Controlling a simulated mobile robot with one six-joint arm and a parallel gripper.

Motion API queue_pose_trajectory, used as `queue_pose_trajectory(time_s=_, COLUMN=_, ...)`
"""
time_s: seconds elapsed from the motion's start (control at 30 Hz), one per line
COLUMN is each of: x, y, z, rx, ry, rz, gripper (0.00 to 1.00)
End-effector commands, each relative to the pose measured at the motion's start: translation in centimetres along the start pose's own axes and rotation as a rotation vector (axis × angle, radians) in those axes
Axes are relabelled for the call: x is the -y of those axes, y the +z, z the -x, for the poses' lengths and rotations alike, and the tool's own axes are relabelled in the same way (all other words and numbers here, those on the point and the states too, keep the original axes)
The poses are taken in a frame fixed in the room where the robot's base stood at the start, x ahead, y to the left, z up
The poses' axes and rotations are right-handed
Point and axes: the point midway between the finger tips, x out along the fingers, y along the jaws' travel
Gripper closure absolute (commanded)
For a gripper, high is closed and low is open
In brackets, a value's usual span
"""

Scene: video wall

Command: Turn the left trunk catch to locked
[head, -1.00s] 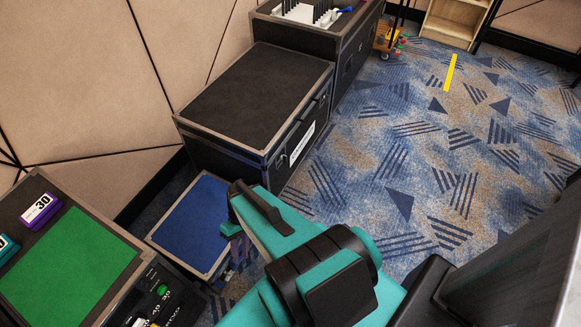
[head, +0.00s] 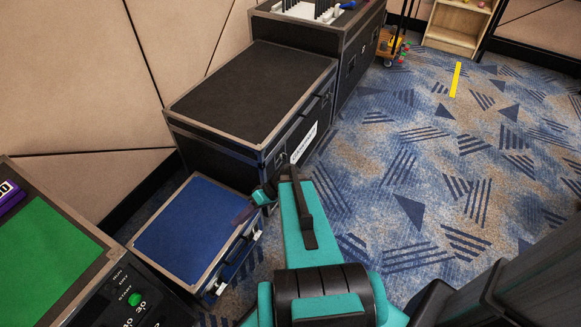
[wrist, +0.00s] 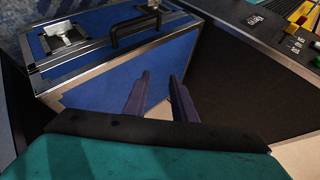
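The blue trunk (head: 190,228) stands low on the carpet, its front facing right in the head view. The wrist view shows the trunk (wrist: 117,82) with a black handle (wrist: 137,29) between two metal catches. The catch near the green-topped case is the left one (head: 219,288); it shows at the top of the wrist view (wrist: 154,5). The other catch (wrist: 62,33) is larger in that view. I cannot tell how either is turned. My gripper (head: 244,215) is above the trunk's far front corner; in the wrist view its purple fingers (wrist: 159,75) are apart and empty.
A black case (head: 250,95) stands beside the trunk, taller than it. A green-topped case (head: 45,255) with buttons stands on the other side. Padded wall panels are behind. Open carpet (head: 430,180) lies to the right.

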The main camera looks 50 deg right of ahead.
Motion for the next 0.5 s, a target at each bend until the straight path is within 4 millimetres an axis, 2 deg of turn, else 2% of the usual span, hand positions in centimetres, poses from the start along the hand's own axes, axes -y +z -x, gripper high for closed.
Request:
queue_pose_trajectory(time_s=0.03, x=-1.7, y=-0.2, z=0.1, rx=-0.039, ry=-0.004, rz=0.016, gripper=0.76)
queue_pose_trajectory(time_s=0.27, x=-5.7, y=-2.0, z=3.3, rx=-0.217, ry=-0.017, rz=0.113, gripper=0.76)
queue_pose_trajectory(time_s=0.5, x=-9.8, y=-3.0, z=7.5, rx=-0.404, ry=0.003, rz=0.227, gripper=0.76)
